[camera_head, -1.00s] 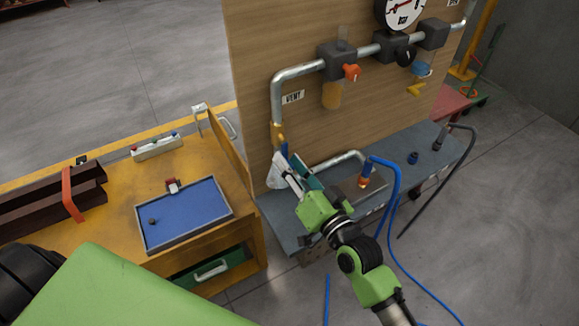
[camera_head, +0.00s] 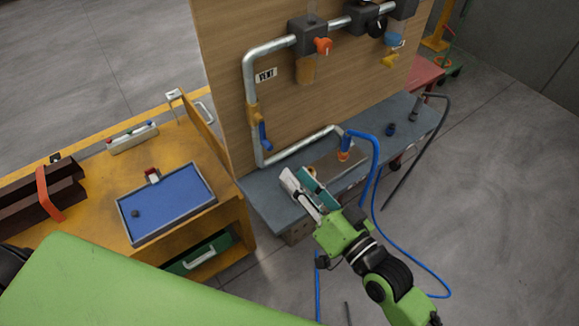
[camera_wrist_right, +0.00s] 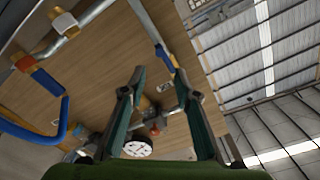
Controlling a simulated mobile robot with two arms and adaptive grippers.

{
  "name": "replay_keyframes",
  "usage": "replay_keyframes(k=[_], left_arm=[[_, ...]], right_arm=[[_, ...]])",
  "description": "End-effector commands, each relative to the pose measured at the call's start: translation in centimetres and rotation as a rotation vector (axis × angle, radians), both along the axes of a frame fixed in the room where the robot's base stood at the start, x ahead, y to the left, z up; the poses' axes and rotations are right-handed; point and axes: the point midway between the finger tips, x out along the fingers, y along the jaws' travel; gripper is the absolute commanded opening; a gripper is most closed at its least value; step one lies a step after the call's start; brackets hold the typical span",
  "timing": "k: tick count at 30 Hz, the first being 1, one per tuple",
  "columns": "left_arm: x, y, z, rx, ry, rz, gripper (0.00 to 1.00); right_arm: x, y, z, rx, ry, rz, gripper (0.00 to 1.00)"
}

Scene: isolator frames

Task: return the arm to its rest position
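My right gripper (camera_head: 302,184) is over the grey bench at the foot of the wooden panel, in front of the lower pipe. In the right wrist view its two teal fingers (camera_wrist_right: 159,76) stand apart with nothing between them, so it is open and empty. The green and black right arm (camera_head: 375,265) comes in from the lower right. A yellow valve (camera_head: 253,115) with a blue handle (camera_head: 265,138) sits on the vertical pipe, apart from the gripper. My left gripper is out of view.
The wooden panel (camera_head: 225,60) carries pipes and an orange-handled valve (camera_head: 323,46). A blue hose (camera_head: 376,165) loops beside the right arm. A yellow workbench (camera_head: 95,218) with a blue tray (camera_head: 165,205) stands left. Open floor (camera_head: 500,190) lies to the right.

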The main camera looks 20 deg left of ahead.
Motion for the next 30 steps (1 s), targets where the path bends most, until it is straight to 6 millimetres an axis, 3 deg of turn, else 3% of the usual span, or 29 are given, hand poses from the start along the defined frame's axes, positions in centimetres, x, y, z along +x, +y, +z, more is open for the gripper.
replay_keyframes(k=[18, 23, 26, 30], left_arm=[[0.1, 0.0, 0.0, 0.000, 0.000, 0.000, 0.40], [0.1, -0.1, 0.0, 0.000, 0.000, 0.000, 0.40], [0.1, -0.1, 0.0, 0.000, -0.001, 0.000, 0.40], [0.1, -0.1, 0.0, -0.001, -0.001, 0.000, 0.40]], right_arm=[[-0.2, -0.3, 0.0, -0.003, 0.001, 0.000, 0.29], [-0.6, -1.0, -1.2, -0.093, 0.024, -0.015, 0.29], [-1.1, -2.9, -3.3, -0.230, 0.067, -0.042, 0.29], [-2.3, -8.1, -7.3, -0.474, 0.174, -0.105, 0.29]])
